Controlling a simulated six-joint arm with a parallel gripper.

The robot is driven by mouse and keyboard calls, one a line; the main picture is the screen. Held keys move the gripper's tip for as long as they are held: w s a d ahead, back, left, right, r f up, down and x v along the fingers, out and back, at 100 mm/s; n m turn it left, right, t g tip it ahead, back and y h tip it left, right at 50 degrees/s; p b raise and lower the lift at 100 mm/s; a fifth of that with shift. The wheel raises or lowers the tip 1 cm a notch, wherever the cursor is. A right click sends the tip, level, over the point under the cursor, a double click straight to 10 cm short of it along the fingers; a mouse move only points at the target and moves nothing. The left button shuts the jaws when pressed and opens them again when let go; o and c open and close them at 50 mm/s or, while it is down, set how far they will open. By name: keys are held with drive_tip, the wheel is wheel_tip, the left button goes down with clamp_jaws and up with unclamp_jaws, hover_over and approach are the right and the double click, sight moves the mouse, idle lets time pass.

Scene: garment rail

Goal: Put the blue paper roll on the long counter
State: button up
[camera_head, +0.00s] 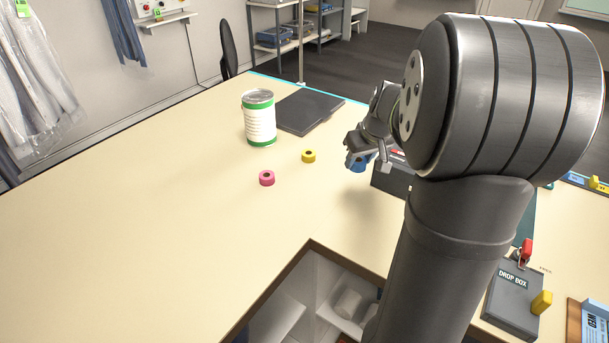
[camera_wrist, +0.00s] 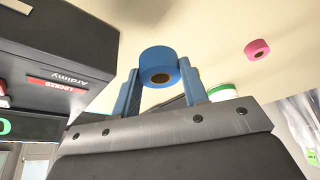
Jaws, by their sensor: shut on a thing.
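The blue paper roll (camera_wrist: 158,62) is between the two blue fingertips of my gripper (camera_wrist: 160,84) in the wrist view, with its brown core hole facing the camera. In the head view my gripper (camera_head: 369,158) is above the counter, left of my large arm link, and part of the blue roll (camera_head: 357,164) shows below it. My gripper is shut on the roll. The long counter (camera_head: 170,200) is a pale cream surface that stretches across the left and middle of the head view. I cannot tell the exact gap between roll and counter.
A pink roll (camera_head: 266,178) and a yellow roll (camera_head: 308,156) lie on the counter. A white and green can (camera_head: 259,120) and a dark flat panel (camera_head: 306,110) stand behind them. A dark box (camera_head: 390,180) is close beside my gripper. The counter's left part is clear.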

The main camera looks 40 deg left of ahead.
hover_over(321, 183)
drive_tip(key=d, duration=0.1)
drive_tip(key=f, duration=0.5)
drive_tip(key=shift+s+d+f, duration=0.1)
drive_tip(key=shift+s+f, duration=0.25)
drive_tip(key=shift+s, duration=0.05)
drive_tip(key=shift+f, duration=2.05)
drive_tip(key=shift+f, duration=0.2)
drive_tip(key=o, duration=1)
drive_tip(key=shift+c, duration=0.2)
drive_tip(key=v, duration=1.2)
drive_tip(key=shift+r, duration=0.25)
